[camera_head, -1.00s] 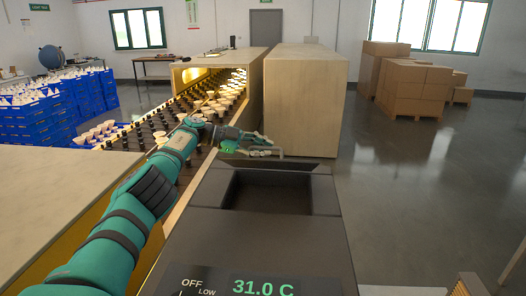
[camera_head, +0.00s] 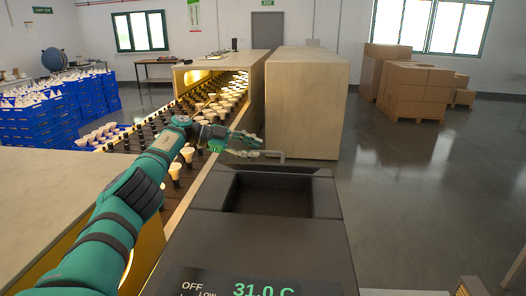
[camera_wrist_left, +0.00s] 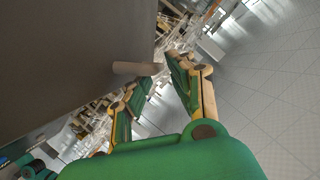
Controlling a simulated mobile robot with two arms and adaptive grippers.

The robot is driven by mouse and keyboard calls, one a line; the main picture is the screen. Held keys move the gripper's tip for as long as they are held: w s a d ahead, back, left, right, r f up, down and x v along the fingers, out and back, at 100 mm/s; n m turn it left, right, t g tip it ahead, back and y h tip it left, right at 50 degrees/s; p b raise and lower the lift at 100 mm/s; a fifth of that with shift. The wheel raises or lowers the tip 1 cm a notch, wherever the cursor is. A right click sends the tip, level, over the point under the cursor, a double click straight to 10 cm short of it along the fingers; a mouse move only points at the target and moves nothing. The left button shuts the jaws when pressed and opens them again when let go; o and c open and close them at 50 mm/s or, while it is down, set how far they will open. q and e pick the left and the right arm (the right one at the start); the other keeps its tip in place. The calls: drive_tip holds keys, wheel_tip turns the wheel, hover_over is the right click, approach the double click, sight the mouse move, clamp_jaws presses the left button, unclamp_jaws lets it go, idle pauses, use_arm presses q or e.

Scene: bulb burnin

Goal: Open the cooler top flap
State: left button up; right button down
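The dark grey cooler (camera_head: 255,250) stands in front of me in the head view, with a green display reading 31.0 C. Its top has a dark rectangular recess (camera_head: 270,195); I cannot tell the flap's edges clearly. A thin bar handle (camera_head: 268,154) sticks out at the far edge. My left gripper (camera_head: 256,140) is just above and beyond this handle, fingers apart and empty. In the left wrist view, the handle (camera_wrist_left: 137,68) juts from the dark cooler side close to the open fingertips (camera_wrist_left: 162,72); contact is not clear. My right gripper is out of view.
A conveyor (camera_head: 188,130) with several bulbs runs along the left, under my left arm. A beige cabinet (camera_head: 307,105) stands just beyond the cooler. Blue crates (camera_head: 45,125) are at the far left and cardboard boxes (camera_head: 415,90) at the back right.

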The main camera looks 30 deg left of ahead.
use_arm(q)
drive_tip(key=v, duration=0.8)
drive_tip(key=shift+s, duration=0.1)
